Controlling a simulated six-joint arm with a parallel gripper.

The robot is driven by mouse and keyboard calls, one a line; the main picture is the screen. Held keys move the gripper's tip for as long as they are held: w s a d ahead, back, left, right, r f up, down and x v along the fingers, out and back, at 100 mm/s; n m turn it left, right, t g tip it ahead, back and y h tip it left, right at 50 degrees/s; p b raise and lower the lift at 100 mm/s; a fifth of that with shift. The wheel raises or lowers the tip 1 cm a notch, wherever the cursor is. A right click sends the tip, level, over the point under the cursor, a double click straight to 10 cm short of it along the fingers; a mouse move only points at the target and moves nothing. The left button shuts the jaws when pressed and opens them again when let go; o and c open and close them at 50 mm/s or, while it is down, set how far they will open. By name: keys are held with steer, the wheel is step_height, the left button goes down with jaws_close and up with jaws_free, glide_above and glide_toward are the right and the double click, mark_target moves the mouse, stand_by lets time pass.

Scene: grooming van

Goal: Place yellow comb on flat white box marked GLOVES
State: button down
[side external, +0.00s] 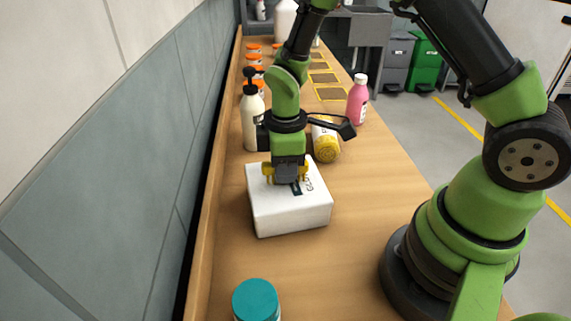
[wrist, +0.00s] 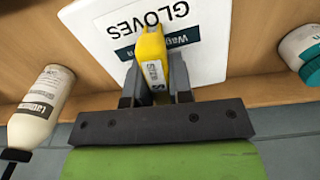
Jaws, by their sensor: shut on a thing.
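The flat white box (side external: 290,216) lies on the wooden counter in the middle of the side view. In the wrist view its top (wrist: 212,55) reads GLOVES beside a dark green label. My gripper (side external: 287,178) points down over the back part of the box top. The yellow comb (wrist: 152,58) is clamped between the two grey fingers (wrist: 156,88) in the wrist view, with small dark lettering on its side. Yellow ends of it (side external: 268,172) show either side of the fingers in the side view. The comb is at or just above the box top; contact cannot be told.
A cream pump bottle (side external: 252,118) stands behind the box to the left. A container with a yellow cap (side external: 326,149) is behind right, and a pink bottle (side external: 357,101) farther back. A teal-lidded jar (side external: 256,299) stands in front. The wall runs along the left.

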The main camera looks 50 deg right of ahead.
steer(key=c, duration=1)
jaws_free()
step_height(320, 180, up, 12)
steer(key=f, duration=0.1)
steer(key=shift+s+a+r+m+t+y, duration=0.1)
steer(key=shift+s+r+m+t+y, duration=0.25)
steer(key=shift+s+r+m+t, duration=1.45)
steer(key=shift+s+d+r+m+t+y, duration=0.1)
steer(key=shift+s+r+m+t+y, duration=0.35)
steer(key=shift+s+r+m, duration=2.4)
steer(key=shift+s+a+r+m+t+y, duration=0.1)
steer(key=shift+s+r+m+t+y, duration=0.1)
steer(key=shift+s+r+m+t, duration=2.1)
steer(key=shift+s+f+n+g, duration=0.45)
steer(key=shift+s+f+g, duration=0.1)
steer(key=shift+f+g, duration=0.35)
